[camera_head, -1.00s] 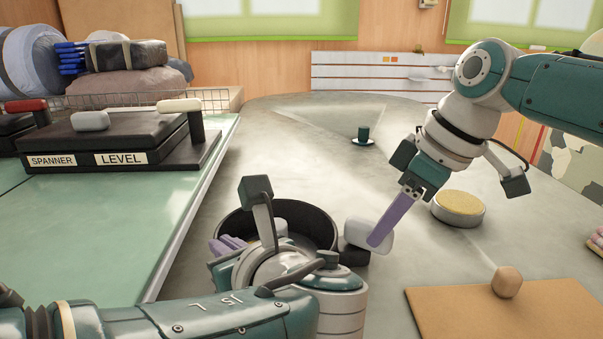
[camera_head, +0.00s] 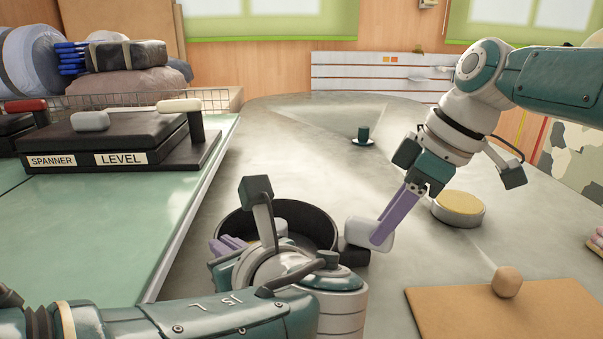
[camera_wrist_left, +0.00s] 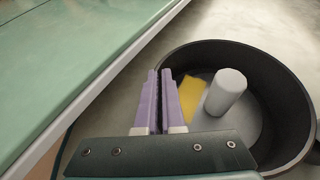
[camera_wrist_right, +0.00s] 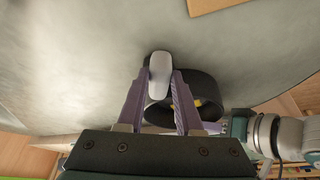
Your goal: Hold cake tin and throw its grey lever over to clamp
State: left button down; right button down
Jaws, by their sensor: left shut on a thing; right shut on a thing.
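The dark round cake tin (camera_head: 322,222) stands on the grey table, partly hidden by my left wrist. It also shows in the left wrist view (camera_wrist_left: 290,80), with a grey cylinder (camera_wrist_left: 226,92) and a yellow patch (camera_wrist_left: 191,98) inside. My left gripper (camera_wrist_left: 158,78) is shut on the tin's wall at its left side; its purple fingers also show in the head view (camera_head: 230,244). The pale grey lever (camera_head: 372,233) sticks out at the tin's right side, by a dark block (camera_head: 353,252). My right gripper (camera_wrist_right: 160,78) is shut on the lever, its fingers either side of it.
A yellow-topped round tin (camera_head: 459,208) stands right of my right gripper. A brown board (camera_head: 490,310) with a tan ball (camera_head: 507,281) lies at the front right. A green-topped bench (camera_head: 120,230) with labelled black cases runs along the left. A small cup (camera_head: 363,134) stands farther back.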

jog(key=c, duration=0.6)
grip_release()
jog(key=shift+o, duration=0.2)
jog(key=v, duration=1.2)
jog(key=shift+o, duration=0.2)
jog(key=shift+d, duration=0.1)
